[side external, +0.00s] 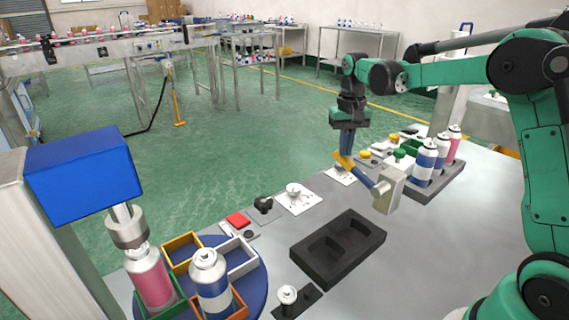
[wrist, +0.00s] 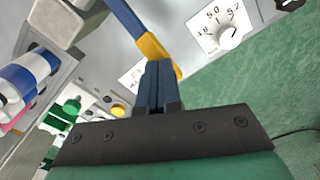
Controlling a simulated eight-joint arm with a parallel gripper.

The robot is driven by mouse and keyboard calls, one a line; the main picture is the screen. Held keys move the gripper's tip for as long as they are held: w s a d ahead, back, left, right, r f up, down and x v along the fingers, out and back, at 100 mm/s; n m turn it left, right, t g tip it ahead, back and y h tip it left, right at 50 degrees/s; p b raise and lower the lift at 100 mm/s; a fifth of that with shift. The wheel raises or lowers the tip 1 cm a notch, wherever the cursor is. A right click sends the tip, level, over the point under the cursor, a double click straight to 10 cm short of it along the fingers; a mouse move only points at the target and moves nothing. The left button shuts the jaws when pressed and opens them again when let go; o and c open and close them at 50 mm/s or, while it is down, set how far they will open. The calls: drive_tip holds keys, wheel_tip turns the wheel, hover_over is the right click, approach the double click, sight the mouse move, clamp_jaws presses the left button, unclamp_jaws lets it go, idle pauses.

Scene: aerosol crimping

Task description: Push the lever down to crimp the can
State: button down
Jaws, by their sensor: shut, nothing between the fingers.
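The lever (side external: 363,172) is a blue bar with a yellow handle, fixed to a pale block (side external: 388,190) on the grey table. It slopes up to the left from the block. My gripper (side external: 346,151) is shut and empty, pointing down with its blue fingertips at the yellow handle; contact looks likely but I cannot be sure. In the wrist view the fingertips (wrist: 158,64) overlap the yellow handle of the lever (wrist: 152,46). A pink can (side external: 150,279) stands upright in a green holder on the blue turntable, under the crimping head (side external: 126,228).
A white-and-blue can (side external: 210,282) stands in another turntable holder. A black tray (side external: 338,250) with empty recesses lies mid-table. Several cans stand in a grey rack (side external: 440,184) right of the lever. A dial (side external: 296,192), red button (side external: 238,220) and small parts line the table's far edge.

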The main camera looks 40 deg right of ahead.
sight(344, 164)
drive_tip(key=shift+f, duration=2.55)
idle(0.4)
wheel_tip(344, 164, up, 15)
idle(1.4)
drive_tip(key=shift+a, duration=0.1)
drive_tip(key=s+a+f+n+t, duration=0.6)
drive_tip(key=s+a+f+t, duration=0.1)
drive_tip(key=s+a, duration=0.5)
drive_tip(key=shift+a+f, duration=0.45)
drive_tip(key=shift+a, duration=0.2)
